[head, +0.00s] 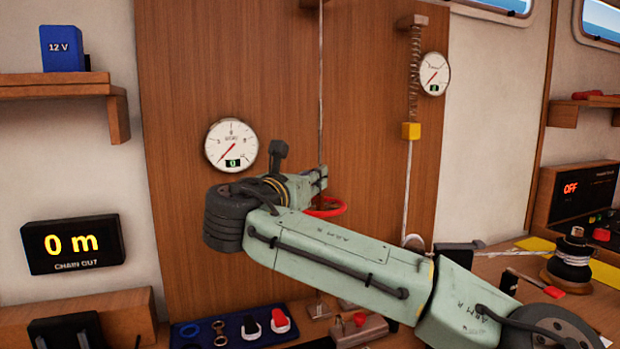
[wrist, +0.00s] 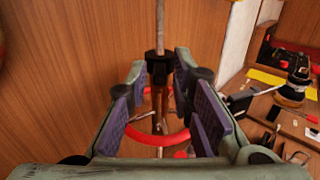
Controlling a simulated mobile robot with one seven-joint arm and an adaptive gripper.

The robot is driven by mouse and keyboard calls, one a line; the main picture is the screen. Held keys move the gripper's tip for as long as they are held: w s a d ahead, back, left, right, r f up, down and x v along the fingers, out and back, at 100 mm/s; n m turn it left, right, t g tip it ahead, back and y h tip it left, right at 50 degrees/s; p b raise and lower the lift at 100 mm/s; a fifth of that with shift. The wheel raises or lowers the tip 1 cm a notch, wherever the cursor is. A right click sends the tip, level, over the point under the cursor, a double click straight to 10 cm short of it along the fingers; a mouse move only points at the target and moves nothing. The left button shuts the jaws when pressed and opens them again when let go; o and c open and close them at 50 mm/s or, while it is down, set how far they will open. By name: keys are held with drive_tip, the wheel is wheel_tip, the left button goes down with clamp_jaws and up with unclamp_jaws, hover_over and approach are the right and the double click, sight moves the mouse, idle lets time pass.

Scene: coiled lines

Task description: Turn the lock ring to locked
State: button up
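A red ring (head: 327,209), which looks like the lock ring, is by a vertical line in front of the wood panel. In the wrist view, its curved front (wrist: 158,139) shows between the two pads of my gripper (wrist: 163,88); its ends are hidden behind them. My gripper (head: 316,182) is open, its fingers on either side of the line. A black fitting (wrist: 160,64) on the line sits between the fingertips, with a gap on each side. No lock marking is readable.
A round gauge (head: 231,145) hangs left of my wrist on the panel. Right are a yellow block (head: 411,131) under a spring and a winch (head: 572,258) with wound line. A blue tray (head: 233,329) with small parts lies on the bench below.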

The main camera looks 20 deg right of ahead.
clamp_jaws()
